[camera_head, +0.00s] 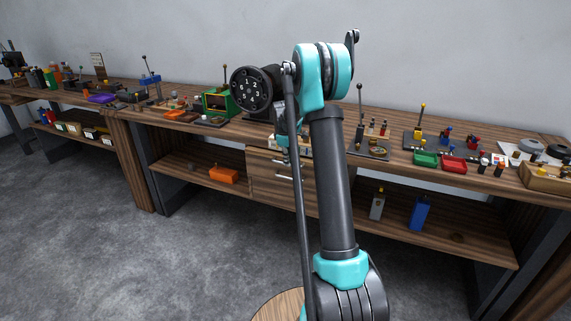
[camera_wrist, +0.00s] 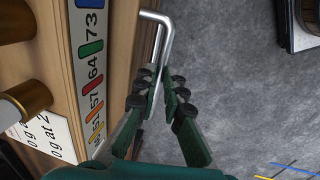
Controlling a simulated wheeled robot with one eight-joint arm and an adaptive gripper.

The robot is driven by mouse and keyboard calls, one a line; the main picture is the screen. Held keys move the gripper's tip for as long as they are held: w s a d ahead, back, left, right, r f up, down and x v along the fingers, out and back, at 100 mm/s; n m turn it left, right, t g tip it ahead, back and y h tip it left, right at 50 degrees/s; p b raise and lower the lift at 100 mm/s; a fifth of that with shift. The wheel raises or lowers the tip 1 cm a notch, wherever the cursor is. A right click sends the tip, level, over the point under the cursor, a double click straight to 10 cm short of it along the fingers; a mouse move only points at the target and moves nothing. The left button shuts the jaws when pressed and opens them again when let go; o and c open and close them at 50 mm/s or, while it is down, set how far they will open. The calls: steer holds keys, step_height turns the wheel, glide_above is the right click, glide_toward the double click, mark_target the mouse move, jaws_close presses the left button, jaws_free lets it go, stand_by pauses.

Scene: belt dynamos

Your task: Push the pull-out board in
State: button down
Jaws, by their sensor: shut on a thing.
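In the wrist view my gripper (camera_wrist: 160,88) is shut on a silver bent-rod handle (camera_wrist: 167,35). The handle stands off a brown wooden front (camera_wrist: 120,60), which I take to be the front of the pull-out board. How far the board stands out cannot be told from this view. In the head view my arm hides most of this spot. A wooden drawer unit (camera_head: 262,177) with silver handles shows below the bench top, just left of my arm.
Beside the wooden front, the wrist view shows a strip of coloured number labels (camera_wrist: 92,50), a printed card (camera_wrist: 45,135) and brass-coloured cylinders (camera_wrist: 28,97). The bench top (camera_head: 395,150) carries trays and small parts. Grey floor (camera_head: 190,255) lies clear in front.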

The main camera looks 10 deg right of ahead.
steer(key=c, duration=1.6)
jaws_free()
step_height(320, 180, up, 12)
steer(key=s+a, duration=0.1)
steer(key=s, duration=0.1)
steer(key=shift+a, duration=0.15)
steer(key=shift+f, duration=0.1)
steer(key=shift+c, duration=0.5)
